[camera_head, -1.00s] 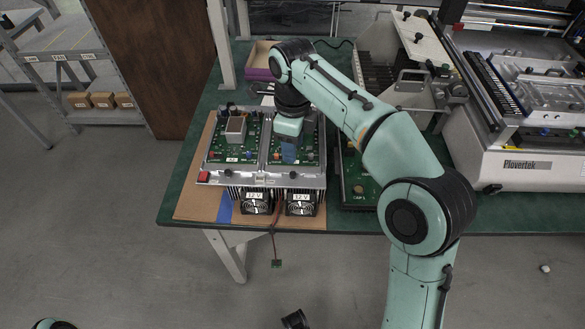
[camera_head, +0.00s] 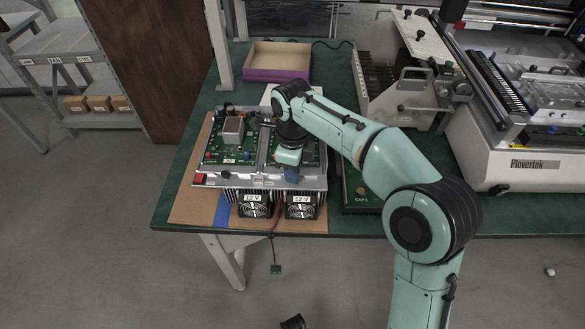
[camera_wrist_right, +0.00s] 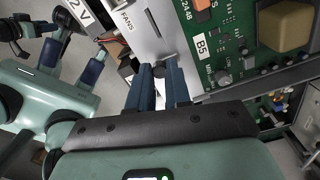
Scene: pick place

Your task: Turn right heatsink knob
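The twin heatsink unit, with boards on top and two fans in front, stands on the bench with its pale front plate (camera_head: 258,182) toward me. Its left knob (camera_head: 227,174) is uncovered. My right gripper (camera_head: 291,174) points down at the front plate's right half and hides the right knob there. In the right wrist view the blue fingertips (camera_wrist_right: 160,70) stand close together on either side of a small dark knob (camera_wrist_right: 162,74). Whether they press on it is unclear.
A purple-edged tray (camera_head: 278,80) lies behind the unit. A dark-framed green board (camera_head: 361,200) lies close on the right, beside a Plovertek machine (camera_head: 534,165).

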